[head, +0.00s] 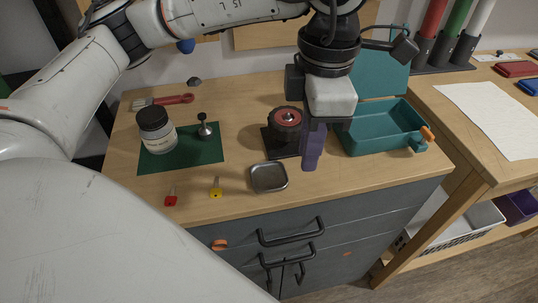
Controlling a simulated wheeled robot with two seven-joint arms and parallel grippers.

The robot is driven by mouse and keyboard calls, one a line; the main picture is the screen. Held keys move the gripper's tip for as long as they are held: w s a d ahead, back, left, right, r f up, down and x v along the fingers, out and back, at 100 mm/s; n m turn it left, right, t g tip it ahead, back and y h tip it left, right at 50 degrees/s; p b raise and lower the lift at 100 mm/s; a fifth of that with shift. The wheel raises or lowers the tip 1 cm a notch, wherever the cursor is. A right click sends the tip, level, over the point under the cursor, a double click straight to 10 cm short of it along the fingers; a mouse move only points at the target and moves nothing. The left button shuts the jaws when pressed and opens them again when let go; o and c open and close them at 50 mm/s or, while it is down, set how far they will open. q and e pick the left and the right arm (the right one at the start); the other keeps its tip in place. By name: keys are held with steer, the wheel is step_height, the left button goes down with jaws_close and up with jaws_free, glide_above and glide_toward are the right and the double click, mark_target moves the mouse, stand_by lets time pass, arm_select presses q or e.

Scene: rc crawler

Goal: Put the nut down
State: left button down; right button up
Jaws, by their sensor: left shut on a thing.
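My left gripper (310,164) points down at the middle of the wooden worktop, with its purple fingers together. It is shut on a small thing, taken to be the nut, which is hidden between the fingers. The fingertips are just right of a small grey metal tray (269,178) and in front of a black wheel with a red hub (286,118) on a dark stand. From this view I cannot tell whether the fingertips touch the worktop. My right gripper is not in view.
A green mat (182,163) at the left holds a jar (156,129) and a small metal-stemmed part (204,126). Red (171,198) and yellow (216,190) small pieces lie near the front edge. An open teal box (383,142) stands at the right.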

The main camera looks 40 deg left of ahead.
arm_select(q)
steer(key=s+a+r+n+b, duration=0.1)
steer(key=a+n+b, duration=0.15)
steer(key=n, duration=0.55)
steer(key=a+r+n+b, duration=0.1)
steer(key=a+n, duration=0.2)
steer(key=n, duration=0.9)
glide_above(269, 179)
step_height(269, 179, down, 6)
steer(key=shift+r+b, duration=0.1)
steer(key=shift+b, duration=0.35)
steer(key=shift+f, duration=2)
steer(key=shift+f+b, duration=0.1)
steer(key=shift+b, duration=0.25)
steer(key=c, duration=2)
jaws_free()
